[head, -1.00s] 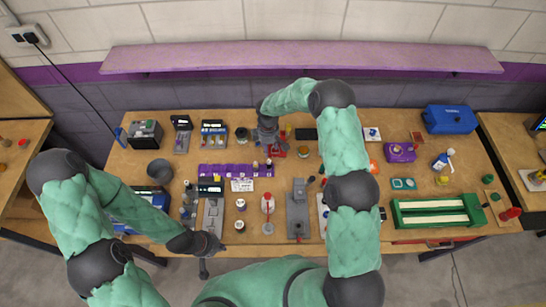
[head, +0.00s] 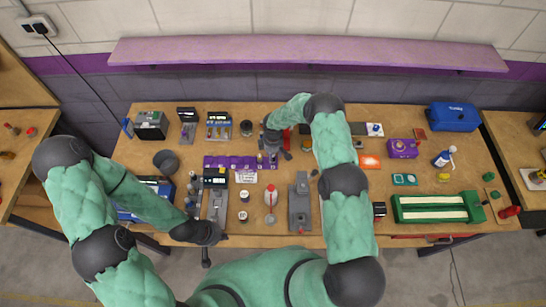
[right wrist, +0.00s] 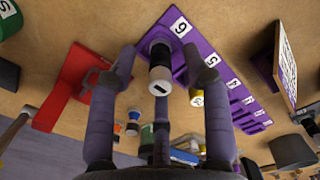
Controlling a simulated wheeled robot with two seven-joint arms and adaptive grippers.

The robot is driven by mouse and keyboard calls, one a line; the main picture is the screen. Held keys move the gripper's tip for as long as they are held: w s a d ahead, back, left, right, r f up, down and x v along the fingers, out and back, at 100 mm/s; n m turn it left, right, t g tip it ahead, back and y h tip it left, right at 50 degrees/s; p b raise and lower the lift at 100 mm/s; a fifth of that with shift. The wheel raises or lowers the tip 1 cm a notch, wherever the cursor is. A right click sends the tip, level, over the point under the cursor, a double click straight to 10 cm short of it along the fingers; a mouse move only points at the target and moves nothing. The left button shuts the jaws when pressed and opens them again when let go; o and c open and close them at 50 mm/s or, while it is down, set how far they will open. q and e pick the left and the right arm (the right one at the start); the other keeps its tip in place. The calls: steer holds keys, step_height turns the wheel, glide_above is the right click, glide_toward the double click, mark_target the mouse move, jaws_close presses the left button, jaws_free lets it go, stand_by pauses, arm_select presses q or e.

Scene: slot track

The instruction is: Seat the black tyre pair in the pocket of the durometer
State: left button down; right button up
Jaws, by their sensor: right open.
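My right gripper (head: 275,148) is above the right end of the purple numbered rack (head: 242,163) in the head view. In the right wrist view it is open (right wrist: 163,75), its fingers either side of a black and white cylinder (right wrist: 160,62) with a label. The cylinder is at the rack's end marked 6; a gap shows between it and the fingers. I cannot tell whether it is the black tyre pair. My left gripper (head: 212,236) hangs near the front edge, by a long grey device; its jaws are unclear. A grey stand-like device (head: 300,205) may be the durometer; its pocket is not discernible.
In the right wrist view a red bracket (right wrist: 65,85) lies left of the fingers and a white-capped yellow piece (right wrist: 196,97) is close to the right finger. A red and white bottle (head: 270,197) stands in front of the rack. A green tray (head: 435,208) lies at the right.

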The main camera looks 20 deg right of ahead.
steer(key=shift+f, duration=0.15)
jaws_close()
stand_by(0.4)
steer(key=shift+r+b, duration=0.35)
steer(key=shift+r, duration=0.5)
steer(key=s+a+r+b, duration=0.3)
steer(key=s+a+r, duration=0.5)
steer(key=s+r, duration=0.3)
steer(key=shift+s+r, duration=0.2)
